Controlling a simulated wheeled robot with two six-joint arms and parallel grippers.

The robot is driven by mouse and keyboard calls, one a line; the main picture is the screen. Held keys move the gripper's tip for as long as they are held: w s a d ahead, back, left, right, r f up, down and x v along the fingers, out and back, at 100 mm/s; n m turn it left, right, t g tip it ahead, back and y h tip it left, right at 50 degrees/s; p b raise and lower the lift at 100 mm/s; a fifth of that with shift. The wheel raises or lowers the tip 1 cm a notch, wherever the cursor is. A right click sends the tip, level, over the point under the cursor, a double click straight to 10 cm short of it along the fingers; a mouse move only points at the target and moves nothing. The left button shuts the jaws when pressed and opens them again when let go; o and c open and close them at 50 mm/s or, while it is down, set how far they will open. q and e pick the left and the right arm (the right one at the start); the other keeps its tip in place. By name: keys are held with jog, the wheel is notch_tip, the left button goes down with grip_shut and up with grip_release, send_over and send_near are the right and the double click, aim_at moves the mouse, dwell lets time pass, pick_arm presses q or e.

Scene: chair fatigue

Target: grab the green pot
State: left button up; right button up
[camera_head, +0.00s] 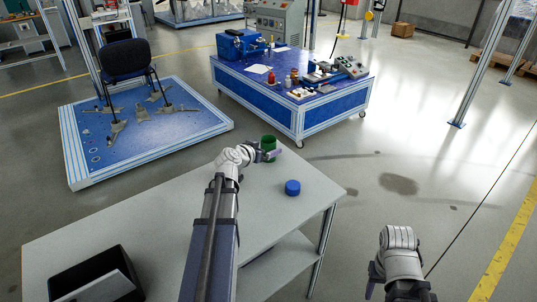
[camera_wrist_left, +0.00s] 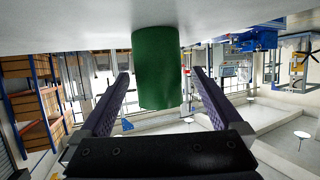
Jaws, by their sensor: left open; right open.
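The green pot (camera_head: 268,141) stands at the far edge of the grey table, partly hidden by my left gripper (camera_head: 270,154). In the left wrist view, which is upside down, the green pot (camera_wrist_left: 157,68) appears centred between the two open fingers of my left gripper (camera_wrist_left: 161,74), with a gap on each side. I cannot tell how deep it is between them. My left gripper holds nothing. My right gripper (camera_head: 376,277) is low at the right, beyond the table's right side, far from the pot; its fingers are seen only in part.
A blue round object (camera_head: 292,188) sits on the grey table (camera_head: 130,232) near its right edge, close to my left arm. A black box (camera_head: 97,275) is at the front left. A blue workbench (camera_head: 318,118) and a chair (camera_head: 124,60) on a platform stand beyond.

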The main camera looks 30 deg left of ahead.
pick_arm(q)
jog(key=shift+b+x, duration=1.1)
jog(key=shift+x, duration=1.55)
jog(key=shift+s+d, duration=0.1)
jog(key=shift+c, duration=0.4)
jog(key=c, duration=1.4)
